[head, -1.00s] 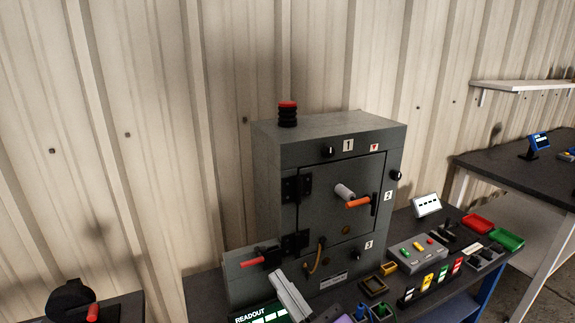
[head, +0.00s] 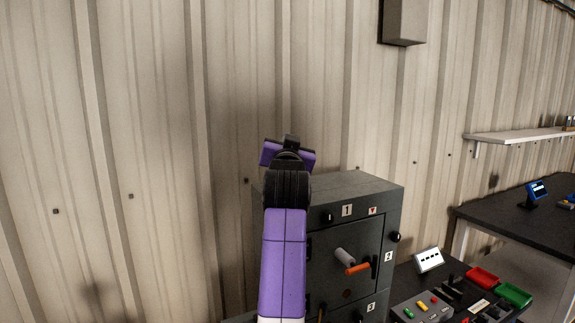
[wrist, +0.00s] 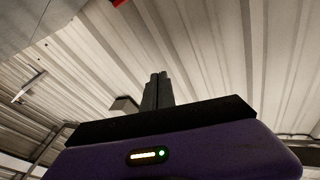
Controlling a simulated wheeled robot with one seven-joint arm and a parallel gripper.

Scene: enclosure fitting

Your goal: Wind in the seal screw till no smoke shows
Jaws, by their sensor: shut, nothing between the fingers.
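The grey enclosure (head: 345,192) stands on the bench with its door shut. Black knobs sit beside labels 1 (head: 327,217), 2 (head: 394,237) and 3 (head: 371,307); I cannot tell which, if any, is the seal screw. I see no clear smoke. My gripper (head: 291,140) is raised in front of the enclosure's left part, its tip higher in the picture than the enclosure top. In the wrist view my gripper (wrist: 158,90) has both fingers together and empty, pointing up towards the wall and roof. My arm hides the enclosure's left side and hinges.
An orange-tipped handle (head: 357,268) sticks out from the door. Right of the enclosure are a white display (head: 429,260), a button box (head: 421,307), a red tray (head: 482,277) and a green tray (head: 514,295). A grey wall box (head: 403,22) hangs above. A red thing (wrist: 119,2) edges into the wrist view.

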